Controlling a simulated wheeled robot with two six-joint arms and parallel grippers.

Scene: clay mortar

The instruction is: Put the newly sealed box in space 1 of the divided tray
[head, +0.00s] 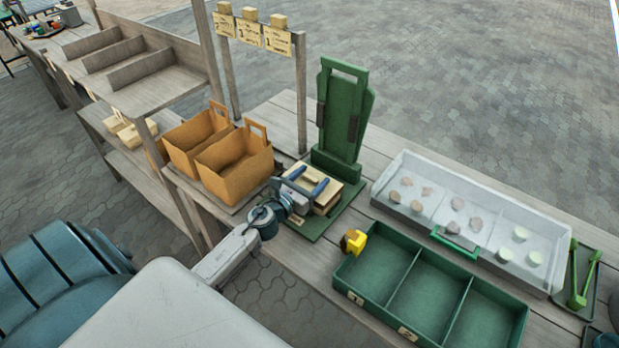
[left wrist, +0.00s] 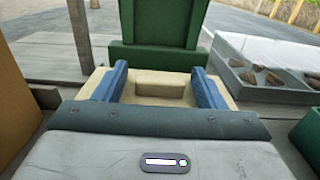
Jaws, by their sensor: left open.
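A cream box (head: 325,196) with a raised block on its lid sits on the green base of a press-like stand (head: 343,115). My left gripper (head: 306,182) is over the box, open, with its blue fingers on either side of the raised block. The box also shows in the left wrist view (left wrist: 160,84), with gaps between block and fingers. The green divided tray (head: 415,262) stands to the right; its left space, labelled 1, looks empty. My right gripper is not in view.
A yellow object (head: 353,242) is at the divided tray's back left corner. A pale tray (head: 470,212) with clay pieces lies behind it, green tongs (head: 583,282) at right. Two brown carriers (head: 236,165) stand left of my gripper. A post rises behind them.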

